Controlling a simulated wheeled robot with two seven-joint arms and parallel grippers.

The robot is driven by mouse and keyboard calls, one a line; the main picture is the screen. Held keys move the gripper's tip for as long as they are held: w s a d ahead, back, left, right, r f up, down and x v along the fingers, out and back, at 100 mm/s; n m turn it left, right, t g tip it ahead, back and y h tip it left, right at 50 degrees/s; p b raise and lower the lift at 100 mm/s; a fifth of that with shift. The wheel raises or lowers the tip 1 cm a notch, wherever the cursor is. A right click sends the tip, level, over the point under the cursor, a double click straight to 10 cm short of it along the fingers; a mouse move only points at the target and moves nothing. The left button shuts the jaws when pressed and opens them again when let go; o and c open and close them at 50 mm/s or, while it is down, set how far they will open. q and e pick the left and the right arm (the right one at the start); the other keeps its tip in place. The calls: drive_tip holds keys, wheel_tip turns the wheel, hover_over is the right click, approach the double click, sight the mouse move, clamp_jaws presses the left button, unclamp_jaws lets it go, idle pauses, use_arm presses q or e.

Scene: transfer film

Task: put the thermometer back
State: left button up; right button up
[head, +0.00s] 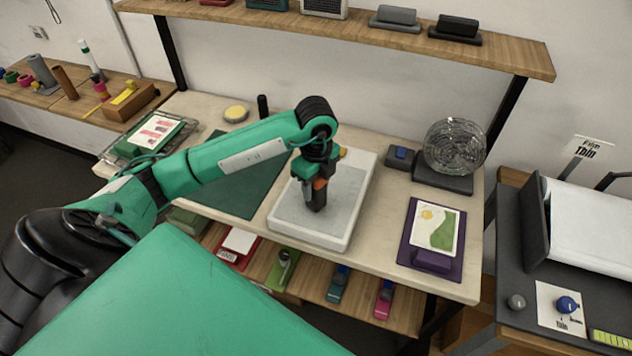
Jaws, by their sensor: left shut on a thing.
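My left gripper (317,190) comes in from the left and points down over the grey-topped white slab (345,226) in the middle of the bench. It is shut on a small dark thing with an orange part (320,184), which I take for the thermometer. Most of it is hidden by the fingers, and I cannot tell whether it touches the slab. My right gripper is not in view.
A shelf (350,28) runs above; another (309,284) holds several tools below.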

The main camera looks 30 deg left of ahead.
use_arm(q)
drive_tip(key=shift+f, duration=0.2)
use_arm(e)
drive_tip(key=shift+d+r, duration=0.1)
use_arm(q)
drive_tip(key=shift+f, duration=0.15)
drive_tip(key=o, duration=1.2)
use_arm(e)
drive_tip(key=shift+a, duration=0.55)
use_arm(q)
wheel_tip(320, 180, up, 11)
drive_tip(key=b, duration=0.2)
drive_tip(key=shift+f+b, duration=0.2)
drive_tip(key=shift+b, duration=0.1)
drive_tip(key=shift+r, duration=0.85)
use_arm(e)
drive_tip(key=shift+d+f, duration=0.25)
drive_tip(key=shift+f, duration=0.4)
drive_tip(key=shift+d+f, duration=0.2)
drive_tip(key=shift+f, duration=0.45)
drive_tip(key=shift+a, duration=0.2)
use_arm(q)
drive_tip(key=shift+s+f, duration=0.1)
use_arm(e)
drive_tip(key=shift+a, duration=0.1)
